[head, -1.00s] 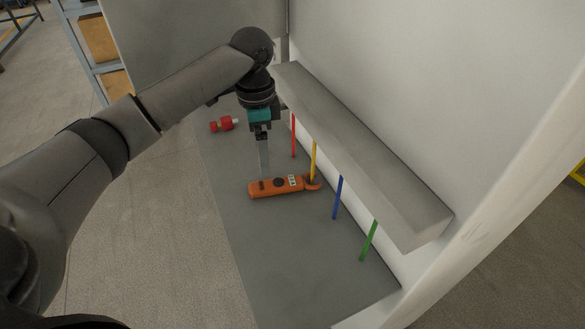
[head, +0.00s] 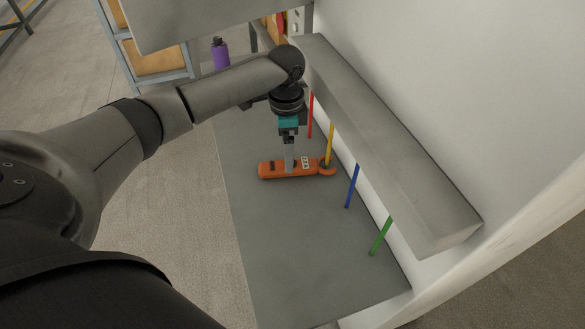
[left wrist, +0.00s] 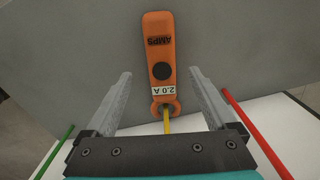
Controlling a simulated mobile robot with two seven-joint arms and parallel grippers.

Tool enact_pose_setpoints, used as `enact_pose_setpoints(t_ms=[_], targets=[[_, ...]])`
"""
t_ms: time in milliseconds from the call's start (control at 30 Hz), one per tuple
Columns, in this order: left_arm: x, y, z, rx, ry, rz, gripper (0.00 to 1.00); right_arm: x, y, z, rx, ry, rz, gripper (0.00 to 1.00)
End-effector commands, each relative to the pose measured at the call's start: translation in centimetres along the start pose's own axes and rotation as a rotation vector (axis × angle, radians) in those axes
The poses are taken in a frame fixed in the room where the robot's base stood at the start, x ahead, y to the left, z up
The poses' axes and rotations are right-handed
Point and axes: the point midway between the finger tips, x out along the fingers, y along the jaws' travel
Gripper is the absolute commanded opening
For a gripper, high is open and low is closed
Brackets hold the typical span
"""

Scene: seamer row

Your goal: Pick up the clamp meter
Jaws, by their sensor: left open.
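The orange clamp meter (head: 272,170) lies on the grey shelf board in the head view, with its hooked jaw end by the yellow rod (head: 329,146). In the left wrist view the clamp meter (left wrist: 158,32) shows its dark dial, an "AMPS" label and a "2.0 A" label. My left gripper (head: 289,170) points down over the meter's middle. In the left wrist view its two fingers (left wrist: 160,76) are spread wide to either side of the meter, with nothing held. Whether the fingertips touch the board is unclear. My right gripper is not in view.
Red (head: 310,115), blue (head: 352,186) and green (head: 380,236) rods also slope under a grey ledge (head: 390,150) beside the white wall (head: 440,80). A purple bottle (head: 220,55) stands behind my arm. The grey board (head: 310,260) is clear toward the front.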

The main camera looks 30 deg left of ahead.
Motion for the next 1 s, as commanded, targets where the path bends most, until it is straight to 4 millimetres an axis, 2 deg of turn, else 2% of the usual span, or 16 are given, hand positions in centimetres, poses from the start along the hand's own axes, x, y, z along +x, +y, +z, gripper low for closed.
enact_pose_setpoints(t_ms=[200, 300, 600, 1000], targets=[[3.5, -0.1, 0.1, -0.001, -0.003, 0.004, 0.9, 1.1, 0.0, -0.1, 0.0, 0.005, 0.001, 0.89], [4.5, -0.1, 0.1, 0.0, -0.002, 0.002, 0.9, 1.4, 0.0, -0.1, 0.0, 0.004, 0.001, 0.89], [4.9, -0.2, 0.1, 0.001, -0.001, 0.0, 0.9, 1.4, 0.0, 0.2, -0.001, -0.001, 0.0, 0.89], [4.9, -0.2, 0.1, 0.0, -0.001, 0.0, 0.45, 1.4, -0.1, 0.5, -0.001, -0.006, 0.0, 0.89]])
